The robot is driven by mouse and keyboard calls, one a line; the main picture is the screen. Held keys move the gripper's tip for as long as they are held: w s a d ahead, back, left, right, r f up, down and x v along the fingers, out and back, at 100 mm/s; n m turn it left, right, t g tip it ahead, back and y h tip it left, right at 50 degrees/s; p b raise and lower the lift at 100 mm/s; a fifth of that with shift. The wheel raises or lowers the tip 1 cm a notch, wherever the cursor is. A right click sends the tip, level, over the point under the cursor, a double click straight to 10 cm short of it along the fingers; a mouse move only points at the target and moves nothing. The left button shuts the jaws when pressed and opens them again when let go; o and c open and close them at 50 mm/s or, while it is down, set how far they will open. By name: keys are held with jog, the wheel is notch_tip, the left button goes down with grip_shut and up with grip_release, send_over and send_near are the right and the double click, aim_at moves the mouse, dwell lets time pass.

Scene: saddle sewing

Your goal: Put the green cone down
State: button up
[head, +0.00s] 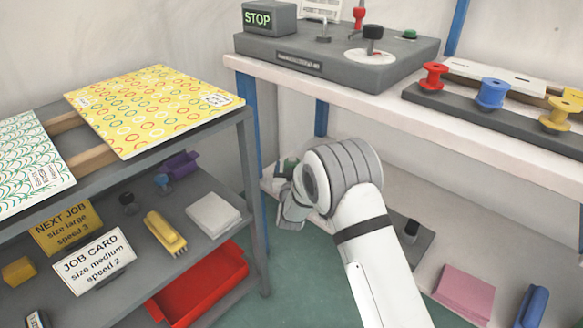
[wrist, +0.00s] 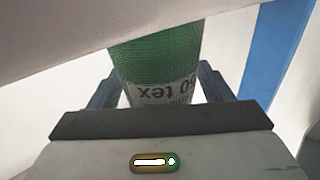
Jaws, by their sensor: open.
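The green cone (wrist: 155,55) stands between the spread fingers of my gripper (wrist: 157,85) in the wrist view. It is a thread cone with a white label whose print, "50 tex", appears upside down. The jaws are open around it, and its far end is cut off by a pale edge.
The bench top (head: 350,95) overhangs the lower shelf, and a blue post (head: 252,130) stands close to my gripper. A pink stack (head: 463,292) and a blue object (head: 532,306) lie farther right. The grey rack (head: 245,170) at left holds job cards and a red tray (head: 205,290).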

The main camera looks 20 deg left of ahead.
jog(key=shift+r, duration=0.25)
jog(key=p+v, duration=0.3)
jog(key=v, duration=0.9)
jog(key=d+r+m+g+h, duration=0.1)
jog(key=d+r+g, duration=0.2)
jog(key=d, duration=0.4)
jog(key=s+d+r+g+h, duration=0.1)
jog(key=d+r+g, duration=0.15)
jog(key=d, duration=0.35)
jog(key=d+r+m+g+h, duration=0.1)
jog(key=d+r+g, duration=0.25)
jog(key=d, duration=0.35)
jog(key=s+d+r+g+h, duration=0.1)
jog(key=s+d+r+g, duration=0.1)
jog(key=s+d, duration=0.6)
jog(key=s+d+r+m+g+h, duration=0.1)
jog(key=s+d+r+g, duration=0.2)
jog(key=s+d, duration=0.6)
jog(key=s+g, duration=0.2)
jog(key=s, duration=0.6)
jog(key=shift+d+m+h, duration=0.3)
jog(key=shift+d, duration=0.05)
jog(key=shift+s+r, duration=0.15)
jog(key=shift+s, duration=0.1)
